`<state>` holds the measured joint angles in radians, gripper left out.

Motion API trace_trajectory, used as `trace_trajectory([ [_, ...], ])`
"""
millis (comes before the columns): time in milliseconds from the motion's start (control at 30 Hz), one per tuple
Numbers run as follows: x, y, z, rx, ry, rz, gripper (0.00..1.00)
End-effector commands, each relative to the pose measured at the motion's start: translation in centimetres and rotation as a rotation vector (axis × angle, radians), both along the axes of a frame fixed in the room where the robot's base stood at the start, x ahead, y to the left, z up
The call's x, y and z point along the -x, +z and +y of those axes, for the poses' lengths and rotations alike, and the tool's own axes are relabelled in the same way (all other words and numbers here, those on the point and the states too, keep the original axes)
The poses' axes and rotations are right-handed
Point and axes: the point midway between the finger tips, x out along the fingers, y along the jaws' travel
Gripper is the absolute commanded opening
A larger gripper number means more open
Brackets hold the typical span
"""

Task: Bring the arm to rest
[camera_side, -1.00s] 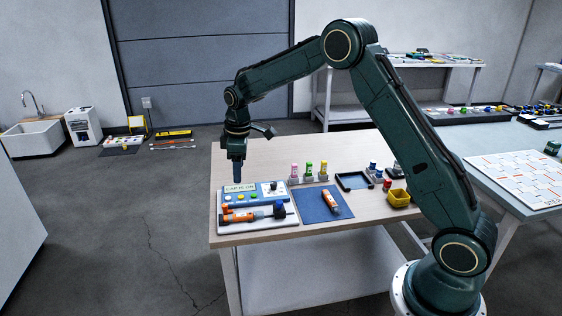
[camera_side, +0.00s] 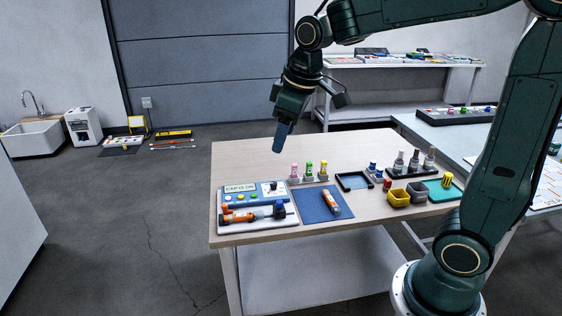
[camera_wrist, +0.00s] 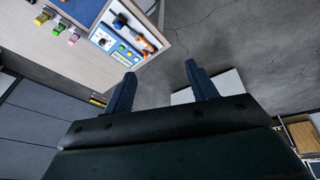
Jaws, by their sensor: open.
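My gripper (camera_side: 283,137) is raised well above the back of the wooden table (camera_side: 250,165) and touches nothing in the side view. In the wrist view its two blue fingers (camera_wrist: 160,86) stand apart with nothing between them. Below and to the left in the side view is a panel (camera_side: 226,201) with buttons and a small label. An orange and dark tool (camera_side: 245,215) lies along its front part. A blue mat (camera_side: 310,208) beside it carries another orange and white tool (camera_side: 330,201).
The space around my gripper is clear.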

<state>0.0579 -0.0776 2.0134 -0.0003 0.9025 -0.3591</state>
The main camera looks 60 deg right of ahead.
Motion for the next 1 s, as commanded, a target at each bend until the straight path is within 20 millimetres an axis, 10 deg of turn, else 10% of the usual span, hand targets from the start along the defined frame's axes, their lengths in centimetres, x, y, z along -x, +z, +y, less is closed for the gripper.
trace_trajectory([
  [600, 13.3, 1.1, 1.7, -0.084, -0.189, -0.136, 0.57],
  [1000, 18.2, -0.7, 2.1, -0.132, -0.270, -0.189, 0.57],
])
